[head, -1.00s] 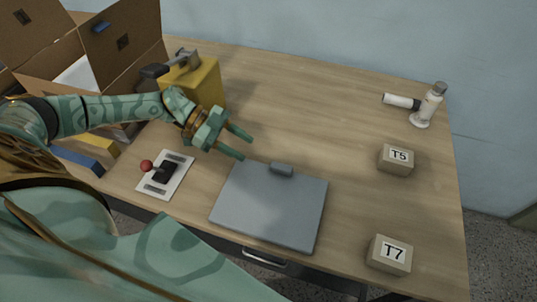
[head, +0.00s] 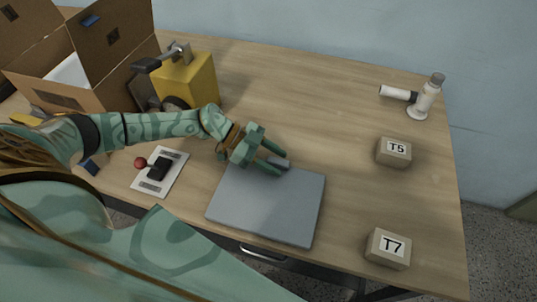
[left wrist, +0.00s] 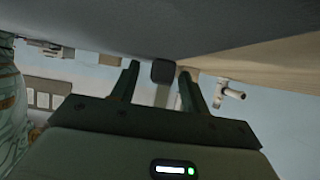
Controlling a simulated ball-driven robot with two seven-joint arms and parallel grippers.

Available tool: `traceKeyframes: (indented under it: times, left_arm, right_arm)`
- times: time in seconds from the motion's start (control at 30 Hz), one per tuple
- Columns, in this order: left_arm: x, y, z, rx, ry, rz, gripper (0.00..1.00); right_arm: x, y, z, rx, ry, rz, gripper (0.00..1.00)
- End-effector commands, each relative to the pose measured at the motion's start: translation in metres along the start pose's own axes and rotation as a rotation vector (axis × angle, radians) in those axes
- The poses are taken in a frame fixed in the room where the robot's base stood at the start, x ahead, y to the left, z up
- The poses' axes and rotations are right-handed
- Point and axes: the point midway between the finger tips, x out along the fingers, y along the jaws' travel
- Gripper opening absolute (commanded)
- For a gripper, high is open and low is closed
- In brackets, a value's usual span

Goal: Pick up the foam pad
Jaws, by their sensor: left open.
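The foam pad (head: 265,205) looks like a flat grey slab lying on the table, with a small darker grey block (head: 283,164) at its far edge. In the left wrist view the pad (left wrist: 120,22) is the grey surface across the top, and the block (left wrist: 163,71) shows between my fingertips. My left gripper (head: 275,161) is open at the pad's far edge, its fingers on either side of the block. I cannot tell if they touch it. My right gripper is not in view.
A yellow box-shaped device (head: 190,80) and an open cardboard box (head: 75,95) stand at the left. The table's middle back is clear.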

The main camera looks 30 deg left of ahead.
Motion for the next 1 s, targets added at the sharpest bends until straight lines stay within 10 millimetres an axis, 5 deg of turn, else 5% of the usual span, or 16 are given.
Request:
traceKeyframes:
  times: [0.13,0.3,0.67,0.9,1.0]
  left_arm:
    - [-0.001,0.0,0.0,0.0,-0.001,-0.001,0.45]
    - [-0.001,0.0,0.0,0.001,-0.001,-0.001,0.0]
    - [-0.003,0.0,-0.003,0.001,0.0,-0.001,0.0]
    - [-0.019,-0.001,-0.032,0.006,-0.001,-0.002,0.0]
    - [-0.04,0.014,-0.044,0.003,-0.004,0.0,0.0]
  right_arm:
    - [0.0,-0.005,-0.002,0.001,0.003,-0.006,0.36]
    - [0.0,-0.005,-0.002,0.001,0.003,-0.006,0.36]
    - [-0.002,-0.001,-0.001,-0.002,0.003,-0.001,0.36]
    - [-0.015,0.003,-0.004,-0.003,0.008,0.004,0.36]
    - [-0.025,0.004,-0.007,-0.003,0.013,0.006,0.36]
